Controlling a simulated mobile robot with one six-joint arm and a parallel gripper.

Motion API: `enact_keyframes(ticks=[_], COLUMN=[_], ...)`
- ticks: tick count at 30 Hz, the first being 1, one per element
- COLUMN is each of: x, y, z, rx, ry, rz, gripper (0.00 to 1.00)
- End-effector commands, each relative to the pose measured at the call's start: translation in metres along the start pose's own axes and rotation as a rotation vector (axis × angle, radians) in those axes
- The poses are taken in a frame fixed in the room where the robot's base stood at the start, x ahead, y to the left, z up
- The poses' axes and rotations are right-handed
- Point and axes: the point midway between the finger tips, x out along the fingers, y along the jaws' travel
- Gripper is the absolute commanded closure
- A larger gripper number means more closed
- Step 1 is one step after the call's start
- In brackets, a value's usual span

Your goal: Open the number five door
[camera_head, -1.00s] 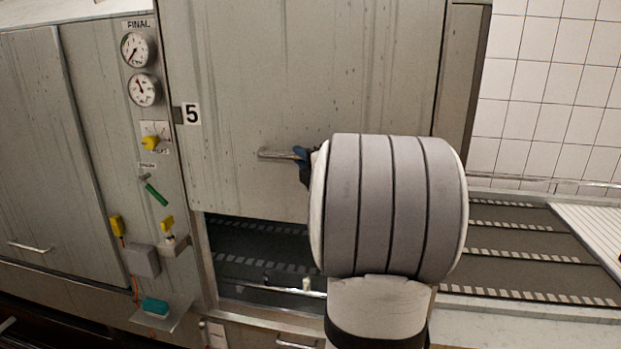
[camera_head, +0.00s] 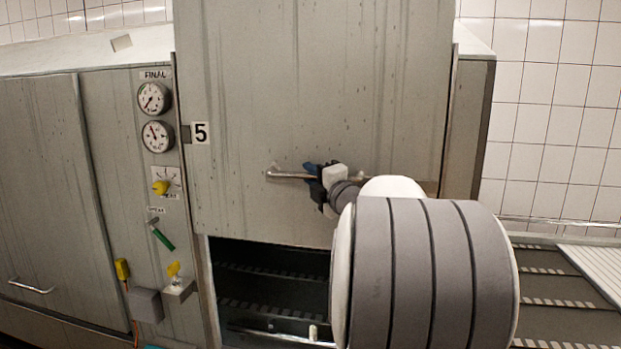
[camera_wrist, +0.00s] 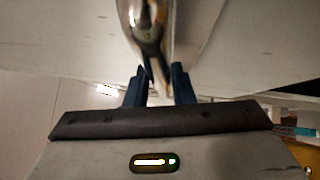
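The number five door (camera_head: 330,100) is a grey metal panel with a white "5" plate (camera_head: 200,133) at its left edge. It stands partly raised, with a dark opening (camera_head: 265,290) below its lower edge. Its horizontal bar handle (camera_head: 287,174) is low on the door. The exact contact is partly hidden.
Left of the door is a panel with two gauges (camera_head: 155,117), a yellow knob (camera_head: 160,187) and a green lever (camera_head: 162,238). Another closed door (camera_head: 60,190) is at far left. A belt surface (camera_head: 560,290) lies at right before a tiled wall (camera_head: 550,110).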

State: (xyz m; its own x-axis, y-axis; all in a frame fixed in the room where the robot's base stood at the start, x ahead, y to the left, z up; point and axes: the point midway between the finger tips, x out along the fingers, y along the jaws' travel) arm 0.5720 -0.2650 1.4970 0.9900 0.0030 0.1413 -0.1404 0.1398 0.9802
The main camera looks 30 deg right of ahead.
Motion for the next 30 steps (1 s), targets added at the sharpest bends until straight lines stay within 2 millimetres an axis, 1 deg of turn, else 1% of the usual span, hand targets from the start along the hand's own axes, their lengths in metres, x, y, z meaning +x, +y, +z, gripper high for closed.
enact_keyframes(ticks=[1,5,11,14,17,24,27,30], x=[0.000,0.000,0.000,-0.004,-0.017,-0.058,-0.070,-0.076], y=[0.000,-0.001,-0.002,-0.003,-0.004,-0.004,-0.003,-0.003], z=[-0.001,-0.001,-0.001,-0.001,-0.001,-0.001,0.000,-0.001], rx=[0.000,0.001,0.001,0.000,-0.001,-0.001,-0.001,0.000], ry=[0.001,0.002,0.003,0.001,-0.001,-0.001,-0.001,0.002], rz=[-0.001,-0.002,-0.002,-0.002,-0.003,-0.002,-0.002,-0.002], gripper=[0.74,0.64,0.64,0.64,0.64,0.64,0.64,0.64])
